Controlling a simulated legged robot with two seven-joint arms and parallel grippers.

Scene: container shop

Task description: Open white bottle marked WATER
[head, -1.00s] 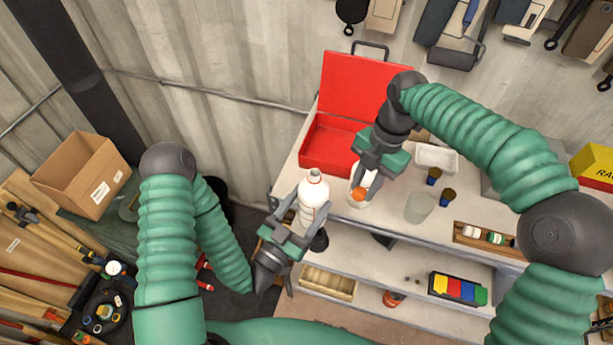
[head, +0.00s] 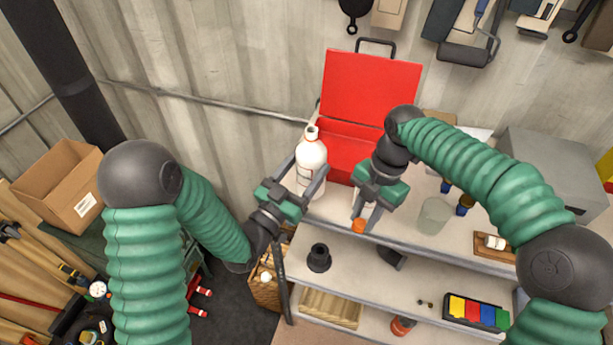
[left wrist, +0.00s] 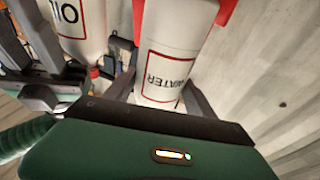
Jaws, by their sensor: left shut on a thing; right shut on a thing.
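The white bottle marked WATER (head: 311,165) stands roughly upright between the fingers of my left gripper (head: 304,184), which is shut on it. Its neck shows a dark opening at the top, with no cap on it. In the left wrist view the WATER label on the bottle (left wrist: 168,72) is in front of the palm. My right gripper (head: 363,218) points down, to the right of the bottle and apart from it. It is shut on a small orange cap (head: 359,226) at its fingertips. A white bottle marked OIL (left wrist: 80,28) is beside the WATER bottle in the left wrist view.
An open red toolbox (head: 370,88) stands behind the grippers on the top shelf (head: 408,232). Below, a lower shelf holds a black object (head: 319,258) and a colored bin (head: 476,312). A corrugated wall is behind.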

